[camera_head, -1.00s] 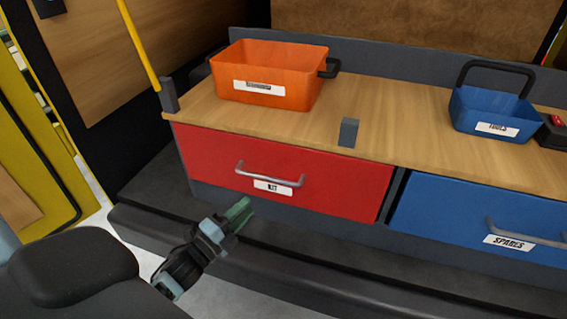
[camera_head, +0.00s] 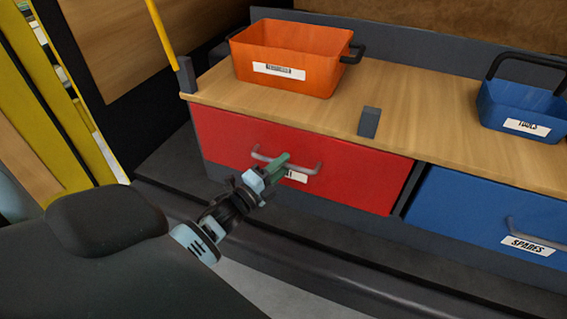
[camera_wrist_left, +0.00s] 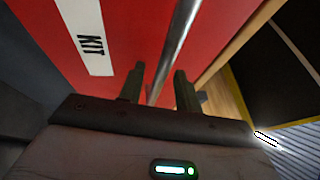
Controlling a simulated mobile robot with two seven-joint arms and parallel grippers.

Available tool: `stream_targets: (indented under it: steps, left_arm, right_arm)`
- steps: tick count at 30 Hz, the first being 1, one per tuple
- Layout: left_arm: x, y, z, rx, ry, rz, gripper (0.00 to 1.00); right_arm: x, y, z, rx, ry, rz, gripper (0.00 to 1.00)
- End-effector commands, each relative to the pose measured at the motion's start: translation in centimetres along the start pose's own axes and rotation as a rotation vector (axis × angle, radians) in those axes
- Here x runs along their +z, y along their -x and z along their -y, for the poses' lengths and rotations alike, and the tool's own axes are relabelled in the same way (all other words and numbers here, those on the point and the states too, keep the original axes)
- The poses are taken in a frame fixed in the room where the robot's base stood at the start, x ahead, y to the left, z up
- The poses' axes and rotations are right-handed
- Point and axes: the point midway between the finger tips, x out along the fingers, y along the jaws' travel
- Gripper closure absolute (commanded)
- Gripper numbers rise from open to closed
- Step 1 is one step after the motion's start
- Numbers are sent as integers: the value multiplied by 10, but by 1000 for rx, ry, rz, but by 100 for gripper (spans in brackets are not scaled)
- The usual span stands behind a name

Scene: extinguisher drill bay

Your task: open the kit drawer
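The red kit drawer (camera_head: 355,172) is shut, its front flush under the wooden counter. Its grey bar handle (camera_head: 310,169) runs across the front, above a white label that my gripper partly covers. My left gripper (camera_head: 279,165) is at the handle's middle. In the left wrist view, the two green fingers of the gripper (camera_wrist_left: 158,85) are apart, with the handle bar (camera_wrist_left: 176,45) running between them. I see a gap around the bar, so the fingers do not look closed on it. The KIT label (camera_wrist_left: 88,38) shows beside them. My right gripper is not in view.
A blue spares drawer (camera_head: 470,205) is to the right, also shut. An orange bin (camera_head: 290,75) and a blue tool caddy (camera_head: 510,110) stand on the counter (camera_head: 420,110). A small grey block (camera_head: 369,122) is at its front edge. A yellow pole (camera_head: 160,32) rises at the left.

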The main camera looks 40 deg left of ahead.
Motion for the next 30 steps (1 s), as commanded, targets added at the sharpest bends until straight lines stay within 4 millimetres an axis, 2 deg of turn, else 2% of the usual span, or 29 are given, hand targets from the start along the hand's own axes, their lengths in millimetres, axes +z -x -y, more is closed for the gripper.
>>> stream_targets:
  steps: [4,12,13,21,30]
  left_arm:
    - [0,-9,0,0,0,0,66]
    - [0,-10,0,1,1,0,66]
    - [0,-10,0,1,0,0,67]
    - [0,-10,0,1,0,0,100]
    - [0,-10,0,1,0,0,100]
  right_arm:
    - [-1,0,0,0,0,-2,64]
    - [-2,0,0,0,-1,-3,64]
    - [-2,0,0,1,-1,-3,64]
    - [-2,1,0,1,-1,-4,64]
    - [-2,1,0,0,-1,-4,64]
